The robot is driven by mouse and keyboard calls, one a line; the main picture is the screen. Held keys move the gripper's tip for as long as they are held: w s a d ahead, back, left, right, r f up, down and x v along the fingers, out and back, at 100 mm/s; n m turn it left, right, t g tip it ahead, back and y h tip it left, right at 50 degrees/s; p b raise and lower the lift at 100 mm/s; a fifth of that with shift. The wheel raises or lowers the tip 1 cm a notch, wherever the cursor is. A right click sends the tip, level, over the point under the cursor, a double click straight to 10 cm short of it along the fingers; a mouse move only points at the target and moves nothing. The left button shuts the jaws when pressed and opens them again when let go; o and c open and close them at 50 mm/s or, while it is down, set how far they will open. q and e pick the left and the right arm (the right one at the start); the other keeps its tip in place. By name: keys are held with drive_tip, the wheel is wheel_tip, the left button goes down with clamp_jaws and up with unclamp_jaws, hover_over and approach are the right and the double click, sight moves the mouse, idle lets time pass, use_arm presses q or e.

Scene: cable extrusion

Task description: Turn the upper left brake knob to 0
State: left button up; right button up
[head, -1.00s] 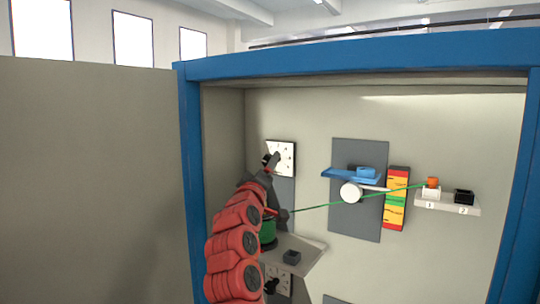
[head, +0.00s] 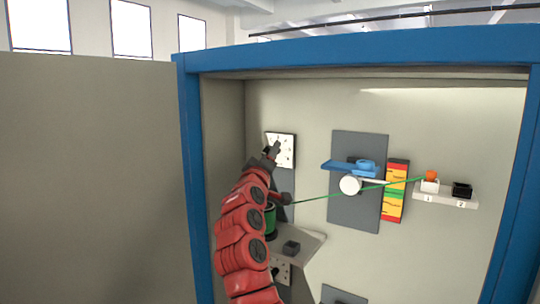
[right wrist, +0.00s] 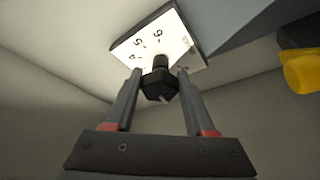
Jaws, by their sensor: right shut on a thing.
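The upper left brake dial (head: 287,143) is a white square plate with black marks on the cabinet's back wall. It also shows in the right wrist view (right wrist: 160,38), with numbers around 4, 5 and 6 readable. Its black knob (right wrist: 158,86) sits between the two fingers of my right gripper (right wrist: 158,92), which is shut on it. In the head view my right gripper (head: 272,153) covers the knob, so its pointer setting cannot be read. My left gripper is not in view.
A green spool (head: 270,219) lies just below, partly behind my right arm. A green cable (head: 325,197) runs right past a white roller (head: 350,185) to the orange piece (head: 431,175). A lower dial (head: 281,271) is partly hidden. The blue cabinet frame (head: 196,170) stands at left.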

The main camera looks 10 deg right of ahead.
clamp_jaws()
drive_tip(key=shift+n, duration=0.3)
